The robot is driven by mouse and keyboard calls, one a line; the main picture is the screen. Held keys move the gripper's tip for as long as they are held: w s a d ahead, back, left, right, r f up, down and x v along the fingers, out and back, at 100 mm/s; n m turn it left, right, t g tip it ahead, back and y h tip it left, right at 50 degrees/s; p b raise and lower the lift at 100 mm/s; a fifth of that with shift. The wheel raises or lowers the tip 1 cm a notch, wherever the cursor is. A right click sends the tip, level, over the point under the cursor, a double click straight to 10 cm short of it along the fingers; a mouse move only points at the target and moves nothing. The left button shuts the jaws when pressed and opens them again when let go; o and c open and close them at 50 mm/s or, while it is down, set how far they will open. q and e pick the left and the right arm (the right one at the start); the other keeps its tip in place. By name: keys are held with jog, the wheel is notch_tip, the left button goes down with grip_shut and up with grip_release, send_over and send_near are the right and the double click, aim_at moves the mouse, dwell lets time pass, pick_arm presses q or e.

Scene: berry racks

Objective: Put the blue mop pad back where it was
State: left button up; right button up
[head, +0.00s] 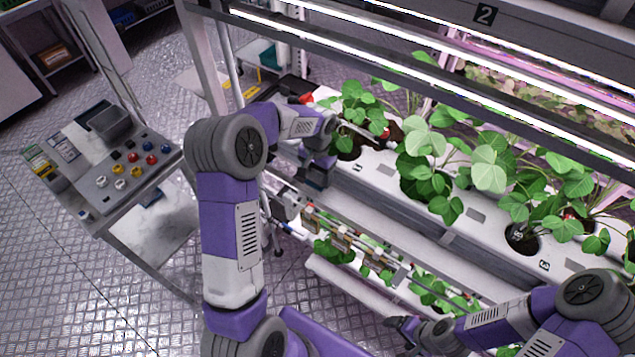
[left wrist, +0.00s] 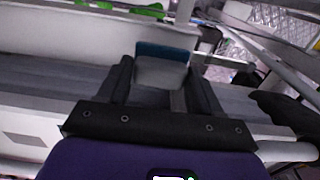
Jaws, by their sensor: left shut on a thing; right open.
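My left gripper (head: 316,176) reaches down beside the front edge of the white planting trough. In the left wrist view, its two dark fingers (left wrist: 160,88) are closed on the blue mop pad (left wrist: 163,52), which shows as a teal band above a grey part between the fingertips. The pad is not clearly visible in the head view, where my left arm and wrist cover that spot. My right gripper (head: 400,325) is low at the lower right, open and away from the pad.
The white trough (head: 375,180) with strawberry plants runs along the rack, under bright light bars. A lower rail (head: 350,245) with small items and a lower planter lie below. A control panel (head: 125,170) with coloured buttons stands at the left. The metal floor between is open.

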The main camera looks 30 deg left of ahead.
aim_at(317, 176)
pick_arm(q)
jog(key=shift+f+b, duration=0.75)
jog(key=shift+f, duration=0.7)
pick_arm(e)
jog(key=shift+f, duration=1.1)
pick_arm(q)
jog(key=shift+f, duration=0.15)
jog(key=o, duration=1.1)
pick_arm(e)
jog(key=shift+f, duration=0.1)
pick_arm(q)
jog(key=shift+r, duration=0.35)
notch_tip(317, 176, up, 12)
jog(key=shift+f+p, duration=0.15)
jog(key=shift+p, duration=0.75)
pick_arm(e)
notch_tip(317, 176, up, 2)
